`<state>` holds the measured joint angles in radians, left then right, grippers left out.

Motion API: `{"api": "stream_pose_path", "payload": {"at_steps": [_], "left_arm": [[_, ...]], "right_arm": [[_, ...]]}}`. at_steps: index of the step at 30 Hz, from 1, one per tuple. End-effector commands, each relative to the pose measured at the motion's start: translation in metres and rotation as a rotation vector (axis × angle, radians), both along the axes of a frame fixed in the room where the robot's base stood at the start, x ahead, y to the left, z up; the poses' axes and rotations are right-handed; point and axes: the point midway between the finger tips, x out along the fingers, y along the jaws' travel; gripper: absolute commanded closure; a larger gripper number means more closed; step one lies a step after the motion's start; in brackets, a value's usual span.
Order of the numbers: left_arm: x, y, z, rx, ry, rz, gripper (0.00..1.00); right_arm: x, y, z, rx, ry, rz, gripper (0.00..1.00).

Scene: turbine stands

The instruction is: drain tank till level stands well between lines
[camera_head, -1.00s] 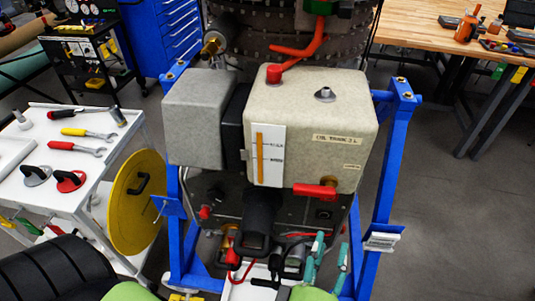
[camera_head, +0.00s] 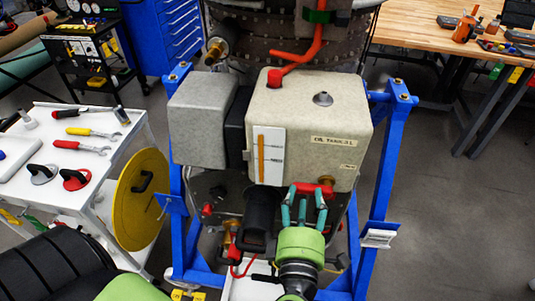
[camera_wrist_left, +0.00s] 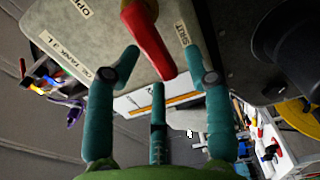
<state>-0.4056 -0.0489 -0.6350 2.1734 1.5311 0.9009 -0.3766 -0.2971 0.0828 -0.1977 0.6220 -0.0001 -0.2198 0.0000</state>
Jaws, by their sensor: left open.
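The beige oil tank (camera_head: 345,115) sits on a blue stand and carries a sight gauge (camera_head: 275,170) with two lines on its front. The amber column (camera_head: 261,152) appears to reach above the upper line. A red valve handle (camera_head: 304,187) extends sideways from a brass fitting (camera_head: 326,180) at the tank's lower right. My left gripper (camera_head: 306,196) is open at the handle, its teal fingers partly covering it. In the left wrist view, the red handle (camera_wrist_left: 148,40) lies between the spread fingers, nearer the SHUT lettering than OPEN. Contact is unclear. My right gripper is not in view.
A grey box (camera_head: 197,120) adjoins the tank on the left. A black spout-like part (camera_head: 262,212) stands left of my gripper. Blue stand posts (camera_head: 385,170) flank the tank. A white tool cart (camera_head: 105,135) stands left, with a yellow disc (camera_head: 140,203) beside it.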

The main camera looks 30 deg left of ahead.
Motion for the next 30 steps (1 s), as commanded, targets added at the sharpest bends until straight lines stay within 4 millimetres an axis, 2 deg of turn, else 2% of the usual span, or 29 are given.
{"api": "stream_pose_path", "payload": {"at_steps": [1, 6, 30], "left_arm": [[0.006, 0.004, 0.007, 0.001, -0.014, 0.006, 0.55], [0.012, 0.005, 0.005, -0.001, -0.014, 0.001, 0.55], [0.012, 0.003, -0.007, -0.003, -0.003, -0.006, 0.55]], "right_arm": [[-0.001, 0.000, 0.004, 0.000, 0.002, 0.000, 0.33], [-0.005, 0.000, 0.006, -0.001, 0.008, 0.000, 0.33], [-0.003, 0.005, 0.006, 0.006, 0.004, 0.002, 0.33]]}}
